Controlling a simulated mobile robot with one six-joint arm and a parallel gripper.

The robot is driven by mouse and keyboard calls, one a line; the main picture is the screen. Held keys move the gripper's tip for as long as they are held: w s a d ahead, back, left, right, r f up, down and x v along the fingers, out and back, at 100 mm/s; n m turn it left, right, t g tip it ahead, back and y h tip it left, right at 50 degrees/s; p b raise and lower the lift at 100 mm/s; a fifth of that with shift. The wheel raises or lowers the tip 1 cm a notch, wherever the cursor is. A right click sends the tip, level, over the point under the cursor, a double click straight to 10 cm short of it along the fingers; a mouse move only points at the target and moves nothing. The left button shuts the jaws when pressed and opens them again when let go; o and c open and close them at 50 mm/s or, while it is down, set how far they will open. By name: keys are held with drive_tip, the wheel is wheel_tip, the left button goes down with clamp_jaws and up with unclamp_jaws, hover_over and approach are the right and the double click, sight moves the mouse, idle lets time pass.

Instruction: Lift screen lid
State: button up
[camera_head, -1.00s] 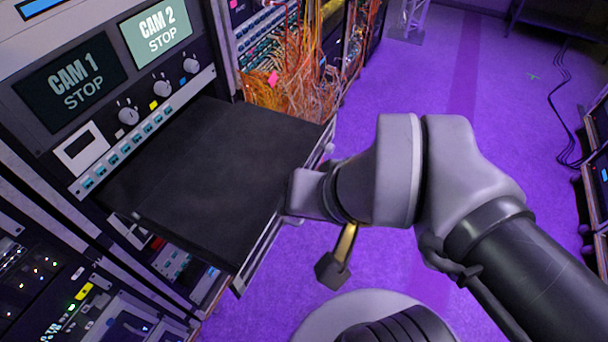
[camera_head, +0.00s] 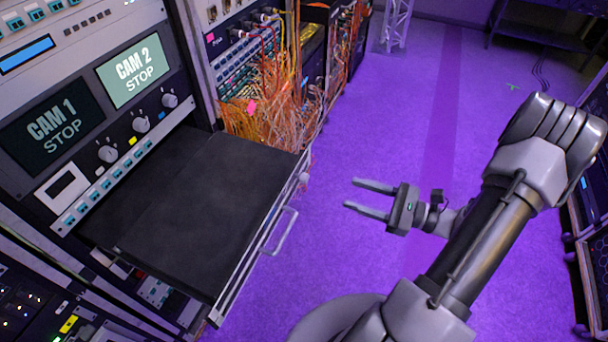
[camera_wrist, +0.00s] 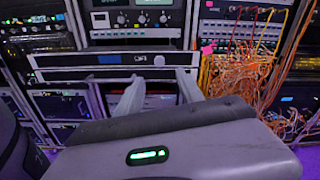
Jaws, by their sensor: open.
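A black flat lid (camera_head: 195,210) lies flat on a drawer that is pulled out of the rack, below the CAM 1 and CAM 2 screens. The drawer front (camera_head: 262,235) has a silver edge and a bar handle (camera_head: 283,231). The drawer front also shows in the wrist view (camera_wrist: 110,63), with a round knob. My gripper (camera_head: 358,196) is open and empty, apart from the drawer and to the right of its handle, pointing toward it. In the wrist view my two fingers (camera_wrist: 158,84) stand apart with nothing between them.
The rack panel (camera_head: 110,130) with knobs and buttons rises behind the drawer. Loose orange cables (camera_head: 265,120) hang from the rack just past the drawer. Another rack (camera_head: 595,210) stands at the right edge. The purple floor (camera_head: 340,250) between is clear.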

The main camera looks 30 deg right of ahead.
sight(307, 179)
drive_tip(key=b+x, duration=0.1)
drive_tip(key=x, duration=1.2)
drive_tip(key=shift+w+a+b, duration=0.1)
drive_tip(key=shift+a+b, duration=0.05)
drive_tip(key=shift+b, duration=0.2)
drive_tip(key=shift+c, duration=0.5)
clamp_jaws()
